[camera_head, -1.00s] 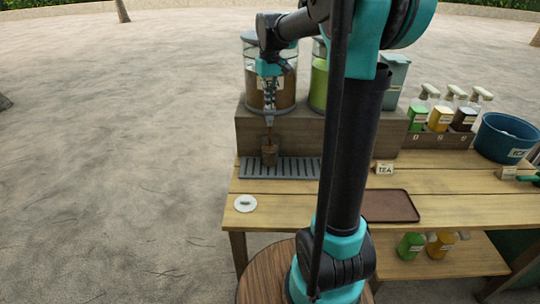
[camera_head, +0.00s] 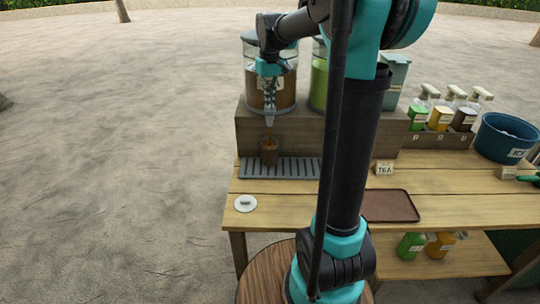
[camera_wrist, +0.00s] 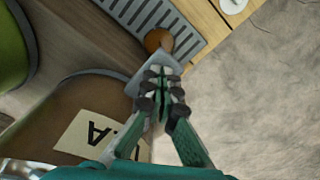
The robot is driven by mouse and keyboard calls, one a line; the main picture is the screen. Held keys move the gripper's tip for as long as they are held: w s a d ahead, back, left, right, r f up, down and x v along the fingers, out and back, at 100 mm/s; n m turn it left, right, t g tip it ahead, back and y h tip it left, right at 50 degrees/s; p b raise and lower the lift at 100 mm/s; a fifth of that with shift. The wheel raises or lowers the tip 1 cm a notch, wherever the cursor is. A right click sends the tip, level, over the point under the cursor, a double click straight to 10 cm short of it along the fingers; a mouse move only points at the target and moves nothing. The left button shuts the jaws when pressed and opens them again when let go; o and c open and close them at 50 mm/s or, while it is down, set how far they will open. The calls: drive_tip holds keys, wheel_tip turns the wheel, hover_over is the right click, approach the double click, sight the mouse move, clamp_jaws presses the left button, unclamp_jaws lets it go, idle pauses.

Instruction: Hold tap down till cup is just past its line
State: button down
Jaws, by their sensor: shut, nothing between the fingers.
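The cup (camera_head: 269,151) is small and clear and holds brown liquid. It stands upright on the grey slatted drip tray (camera_head: 285,174), below the tap of the brown-filled dispenser (camera_head: 284,92). The liquid looks high in the cup, but its line is too small to make out. My gripper (camera_head: 269,112) is shut and empty, in front of the dispenser at its tap, above the cup. In the wrist view the fingertips (camera_wrist: 161,85) overlap the grey tap (camera_wrist: 135,84), hiding part of it; contact is unclear. The cup (camera_wrist: 158,39) shows partly just beyond it.
A green-filled dispenser (camera_head: 319,88) stands to the right, partly behind my arm. A white lid-like disc (camera_head: 245,203) lies at the table's left front. A brown tray (camera_head: 390,206), pump bottles (camera_head: 441,118) and a blue ice bucket (camera_head: 507,138) are on the right.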

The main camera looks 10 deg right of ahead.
idle(0.5)
drive_tip(key=shift+r, duration=3.5)
